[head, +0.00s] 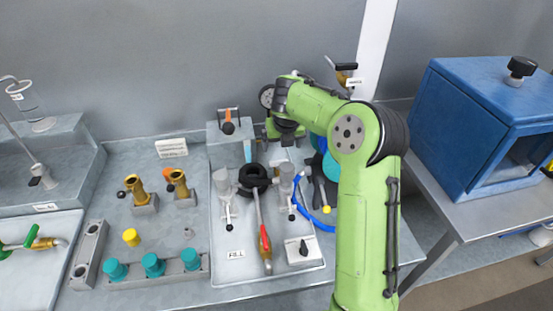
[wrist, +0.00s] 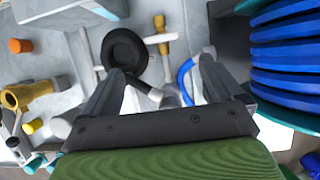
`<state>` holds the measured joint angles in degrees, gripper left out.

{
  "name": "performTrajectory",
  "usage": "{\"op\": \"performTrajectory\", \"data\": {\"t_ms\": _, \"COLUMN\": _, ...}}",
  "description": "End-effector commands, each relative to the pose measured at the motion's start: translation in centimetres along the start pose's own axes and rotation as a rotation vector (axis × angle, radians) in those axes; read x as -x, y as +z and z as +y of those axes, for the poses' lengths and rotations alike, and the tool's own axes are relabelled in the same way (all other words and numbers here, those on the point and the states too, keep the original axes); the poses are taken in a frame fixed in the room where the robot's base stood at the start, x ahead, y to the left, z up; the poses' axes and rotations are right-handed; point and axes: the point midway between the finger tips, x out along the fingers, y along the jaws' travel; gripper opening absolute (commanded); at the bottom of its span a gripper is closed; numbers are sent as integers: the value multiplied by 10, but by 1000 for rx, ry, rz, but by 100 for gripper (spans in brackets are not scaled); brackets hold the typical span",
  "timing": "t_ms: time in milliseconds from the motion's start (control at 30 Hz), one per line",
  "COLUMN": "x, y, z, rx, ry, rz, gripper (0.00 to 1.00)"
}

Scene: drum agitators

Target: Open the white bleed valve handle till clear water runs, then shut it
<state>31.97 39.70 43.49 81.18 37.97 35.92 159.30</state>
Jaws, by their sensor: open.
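I cannot single out the white bleed valve handle with certainty. Two pale grey-white valve bodies with thin levers, a left one (head: 226,190) and a right one (head: 287,186), stand on either side of a black ring (head: 254,177) on the tray. A small brass valve (head: 343,74) with a label sits by the back wall. My gripper is over the back of the tray in the head view, its fingertips hidden. In the wrist view my gripper (wrist: 163,82) is open, with nothing held between its fingers. The black ring (wrist: 125,54) lies beyond the fingers. No running water is visible.
A red-handled tool (head: 265,240) lies near a FILL label (head: 237,254). A blue hose (head: 312,216) curves right of the valves. Brass fittings (head: 137,190) and teal caps (head: 153,264) stand left. A blue cabinet (head: 470,120) is at right. Blue stacked rings (wrist: 288,45) are close beside my gripper.

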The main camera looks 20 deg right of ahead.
Motion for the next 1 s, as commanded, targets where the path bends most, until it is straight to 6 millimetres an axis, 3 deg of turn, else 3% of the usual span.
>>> {"op": "performTrajectory", "data": {"t_ms": 200, "x": -59, "y": -1, "z": 1, "rx": 2, "ry": 1, "rz": 5, "gripper": 94}}
{"op": "performTrajectory", "data": {"t_ms": 433, "x": -106, "y": -1, "z": 1, "rx": 4, "ry": 1, "rz": 2, "gripper": 94}}
{"op": "performTrajectory", "data": {"t_ms": 600, "x": -119, "y": 0, "z": 0, "rx": 4, "ry": 0, "rz": 0, "gripper": 94}}
{"op": "performTrajectory", "data": {"t_ms": 833, "x": -119, "y": 0, "z": 0, "rx": 4, "ry": -1, "rz": 0, "gripper": 92}}
{"op": "performTrajectory", "data": {"t_ms": 1000, "x": -119, "y": 0, "z": 0, "rx": 5, "ry": -1, "rz": 0, "gripper": 66}}
